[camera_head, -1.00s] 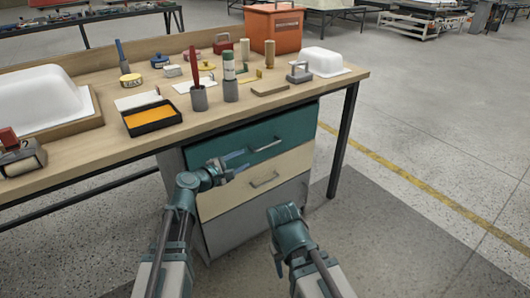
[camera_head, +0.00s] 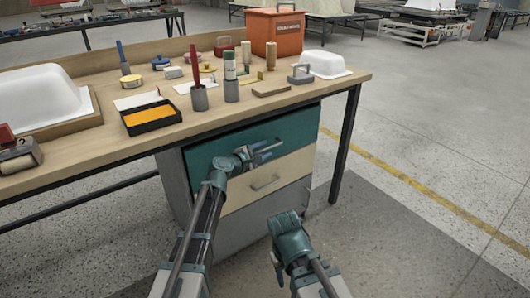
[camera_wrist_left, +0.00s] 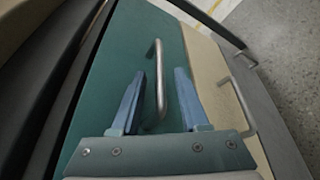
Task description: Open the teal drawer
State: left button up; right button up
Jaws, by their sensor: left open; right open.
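The teal drawer (camera_head: 297,126) is the top one in the cabinet under the workbench; its front looks about level with the drawers below. Its metal bar handle (camera_wrist_left: 159,80) sticks out from the teal front in the left wrist view. My left gripper (camera_head: 268,148) is open at the handle. In the left wrist view its two blue fingers (camera_wrist_left: 158,88) stand on either side of the bar, with gaps showing, so it is not gripped. My right gripper (camera_head: 277,268) is open and empty, low in front of the cabinet and apart from it; its fingers are partly hidden.
Below the teal front are a cream drawer (camera_head: 285,178) with its own handle and a grey drawer (camera_head: 262,222). The workbench top (camera_head: 90,158) overhangs the cabinet and carries tools and an orange bin (camera_head: 276,32). A table leg (camera_head: 345,145) stands at the right. Floor in front is clear.

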pick_arm(q)
jog(key=shift+w+d+f, duration=0.1)
jog(key=shift+w+d, duration=0.15)
jog(key=shift+w, duration=0.15)
grip_shut()
dwell(1.3)
